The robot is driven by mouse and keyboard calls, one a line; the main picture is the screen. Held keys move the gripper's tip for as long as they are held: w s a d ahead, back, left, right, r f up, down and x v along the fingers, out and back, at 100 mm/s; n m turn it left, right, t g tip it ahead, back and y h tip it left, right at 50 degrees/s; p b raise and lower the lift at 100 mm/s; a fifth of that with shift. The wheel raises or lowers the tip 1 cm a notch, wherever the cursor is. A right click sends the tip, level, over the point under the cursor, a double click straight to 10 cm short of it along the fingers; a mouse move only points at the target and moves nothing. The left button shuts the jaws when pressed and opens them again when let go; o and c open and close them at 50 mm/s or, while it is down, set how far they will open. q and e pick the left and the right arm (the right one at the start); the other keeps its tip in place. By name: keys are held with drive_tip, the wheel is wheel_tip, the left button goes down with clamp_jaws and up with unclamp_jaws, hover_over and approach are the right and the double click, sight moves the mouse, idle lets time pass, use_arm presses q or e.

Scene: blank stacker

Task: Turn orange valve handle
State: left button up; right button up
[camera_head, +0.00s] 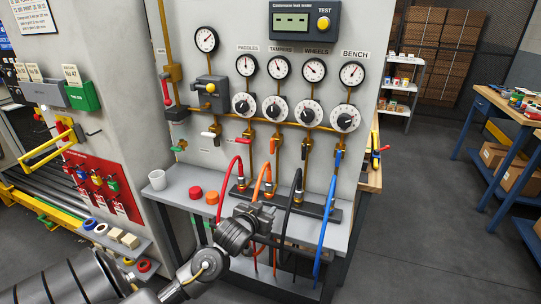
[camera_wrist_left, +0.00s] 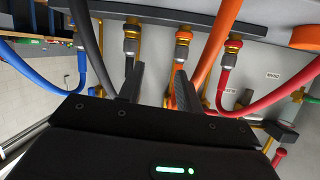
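The orange valve handle (camera_head: 272,147) is a small upright lever on the brass pipe below the TAMPERS dial. In the left wrist view, which looks upside down, an orange part (camera_wrist_left: 180,82) that seems to be this handle shows beyond the fingers. My left gripper (camera_head: 262,212) is low in front of the hose rack, below the handle and apart from it. In the wrist view its two dark fingers (camera_wrist_left: 157,88) are spread with a gap between them and nothing held. My right gripper is not in view.
Red (camera_head: 228,182), orange (camera_head: 259,183), black (camera_head: 290,208) and blue (camera_head: 327,220) hoses rise close around the gripper from a dark rack (camera_head: 317,208). Floor at right is open.

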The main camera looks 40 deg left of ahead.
sight(272, 144)
use_arm(q)
drive_tip(key=w+a+r+n+t+y, duration=0.1)
drive_tip(key=w+a+r+t, duration=0.15)
drive_tip(key=r, duration=0.45)
drive_tip(key=w+a+r+n+t+y, duration=0.1)
drive_tip(key=w+a+r, duration=0.1)
drive_tip(key=a+r, duration=0.3)
drive_tip(key=x, duration=0.3)
drive_tip(key=r+p+x, duration=0.1)
drive_tip(key=x, duration=0.3)
drive_tip(key=d+p+x, duration=0.1)
drive_tip(key=x, duration=0.2)
drive_tip(key=shift+w+r, duration=0.15)
drive_tip(key=shift+w, duration=0.45)
clamp_jaws()
